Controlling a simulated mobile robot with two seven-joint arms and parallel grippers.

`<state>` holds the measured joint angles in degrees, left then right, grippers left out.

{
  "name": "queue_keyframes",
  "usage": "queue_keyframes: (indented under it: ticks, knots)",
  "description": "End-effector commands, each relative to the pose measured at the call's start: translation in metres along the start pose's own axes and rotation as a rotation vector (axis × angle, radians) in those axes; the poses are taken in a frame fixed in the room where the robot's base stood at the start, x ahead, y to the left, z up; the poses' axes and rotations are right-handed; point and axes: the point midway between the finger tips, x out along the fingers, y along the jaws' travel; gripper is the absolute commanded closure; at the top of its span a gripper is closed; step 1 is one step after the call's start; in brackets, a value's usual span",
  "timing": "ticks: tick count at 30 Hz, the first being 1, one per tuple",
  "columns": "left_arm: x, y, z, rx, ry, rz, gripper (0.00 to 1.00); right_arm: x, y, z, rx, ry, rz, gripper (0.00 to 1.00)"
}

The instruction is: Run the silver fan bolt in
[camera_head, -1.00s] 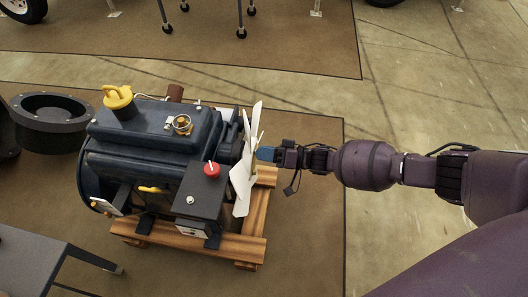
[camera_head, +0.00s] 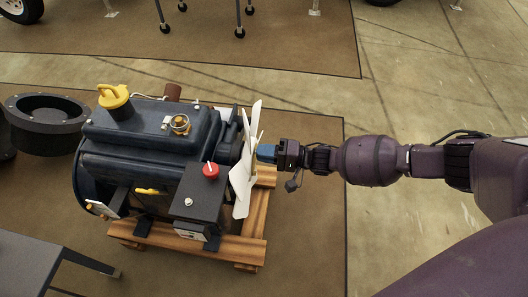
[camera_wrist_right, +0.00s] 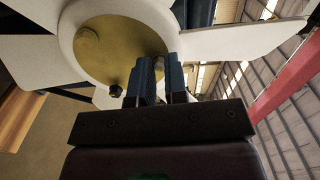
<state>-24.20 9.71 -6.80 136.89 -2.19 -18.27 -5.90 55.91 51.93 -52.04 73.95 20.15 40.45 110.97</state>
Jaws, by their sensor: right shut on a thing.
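The white-bladed fan (camera_head: 242,178) stands upright on the right end of the dark blue engine (camera_head: 150,140). My right gripper (camera_head: 262,153) reaches in from the right, its blue fingertips at the fan's middle. In the right wrist view the fingers (camera_wrist_right: 161,78) are close together against the edge of the brass-coloured hub plate (camera_wrist_right: 112,48). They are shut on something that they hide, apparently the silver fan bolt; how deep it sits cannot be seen. A dark bolt head (camera_wrist_right: 115,91) shows on the hub plate, left of the fingers. My left gripper is not in view.
The engine rests on a wooden pallet (camera_head: 225,247) on a brown mat. A control box with a red knob (camera_head: 211,170) is near the fan. A dark round part (camera_head: 45,125) and a dark table (camera_head: 40,258) lie left. The floor right of the fan is clear apart from my arm.

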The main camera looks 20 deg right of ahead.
Motion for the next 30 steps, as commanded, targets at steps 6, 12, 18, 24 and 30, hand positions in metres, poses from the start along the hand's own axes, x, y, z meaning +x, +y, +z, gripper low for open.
queue_keyframes:
  ticks: [6,12,18,24,30]
  knots:
    - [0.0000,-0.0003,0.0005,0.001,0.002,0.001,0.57,-0.0041,0.0040,0.0002,0.029,0.002,0.009,1.00]
    - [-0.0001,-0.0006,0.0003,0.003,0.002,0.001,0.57,-0.0040,0.0038,0.0003,0.031,0.002,0.009,1.00]
    - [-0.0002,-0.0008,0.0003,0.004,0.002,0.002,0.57,-0.0039,0.0038,0.0003,0.030,0.002,0.009,0.79]
    - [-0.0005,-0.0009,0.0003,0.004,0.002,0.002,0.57,-0.0019,0.0019,0.0002,0.029,0.001,0.004,0.61]
    - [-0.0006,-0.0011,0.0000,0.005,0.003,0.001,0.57,-0.0015,0.0009,0.0001,0.028,0.001,0.002,0.61]
